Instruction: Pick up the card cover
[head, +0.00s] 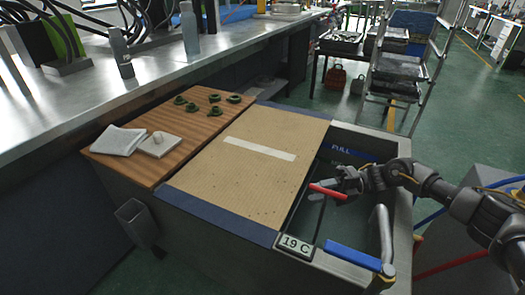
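The card cover (240,175) is a flat tan cardboard sheet with a pale strip across its middle. It lies over the left part of a grey tank (402,160), with dark blue bands along its near and far edges. My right gripper (322,188) comes in from the right over the uncovered part of the tank. It is just right of the cover's right edge and appears apart from it. A grey part and a red bar show at its end; the gap between the fingers is unclear. My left gripper is not in view.
A wooden board (165,140) left of the cover holds several small green pieces, a folded white cloth (118,140) and a white block (160,145). A blue bar (352,255) and a curved metal part stand at the tank's near right. A rack (400,65) stands behind.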

